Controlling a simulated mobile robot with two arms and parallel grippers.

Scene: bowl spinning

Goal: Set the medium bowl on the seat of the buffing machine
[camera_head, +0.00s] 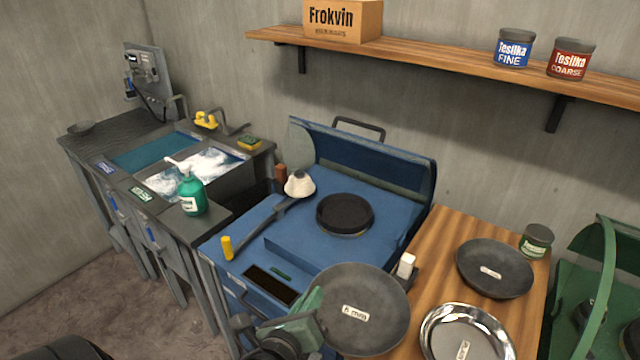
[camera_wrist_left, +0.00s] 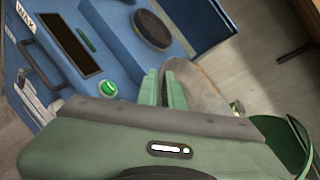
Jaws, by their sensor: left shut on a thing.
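A dark grey bowl (camera_head: 375,285) with a small white label is held by its left rim in my left gripper (camera_head: 314,308), which is shut on it. The label is hard to read. In the left wrist view the bowl (camera_wrist_left: 210,85) is seen nearly edge-on beyond the green fingers (camera_wrist_left: 165,88). The blue buffing machine (camera_head: 290,240) has its lid raised. Its round black seat (camera_head: 345,213) is empty, and the bowl is in front of it in the head view. The seat (camera_wrist_left: 152,30) also shows in the wrist view. My right gripper is not in view.
A white buffing head (camera_head: 299,183) on a lever stands left of the seat. A dark bowl (camera_head: 495,268), a shiny bowl (camera_head: 467,335) and a green tin (camera_head: 536,240) stand on the wooden table (camera_head: 440,250). A green machine (camera_head: 610,250) is at right, a sink (camera_head: 165,155) at left.

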